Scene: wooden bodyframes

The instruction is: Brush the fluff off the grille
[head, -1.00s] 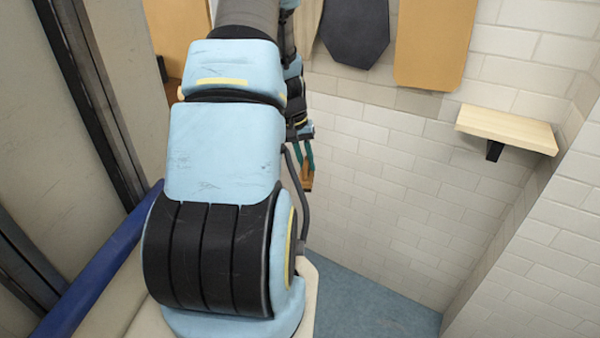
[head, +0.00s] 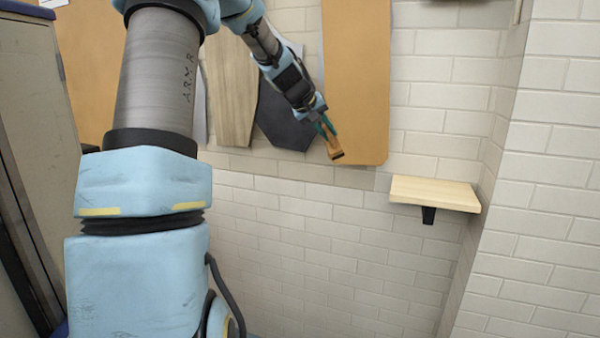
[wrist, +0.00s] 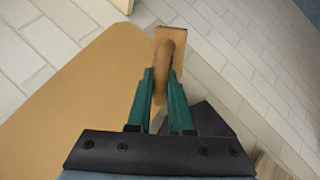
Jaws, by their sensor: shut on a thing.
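My gripper (head: 325,129) has green fingers, shut on a small orange-brown wooden tool that looks like a brush (head: 336,150). In the head view it hangs tilted in front of the lower part of an orange board, with a dark end pointing down. In the wrist view my gripper (wrist: 163,90) pinches the rounded handle of the brush (wrist: 168,55), and its flat, wider end points away from me. Bristles cannot be made out. I see no grille and no fluff in either current view.
An orange board (head: 357,80) hangs on the white brick wall (head: 290,240); it also fills the left of the wrist view (wrist: 70,100). A dark board (head: 280,125) and a wooden board (head: 232,95) hang beside it. A pale wooden shelf (head: 435,193), bare on top, juts out at right.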

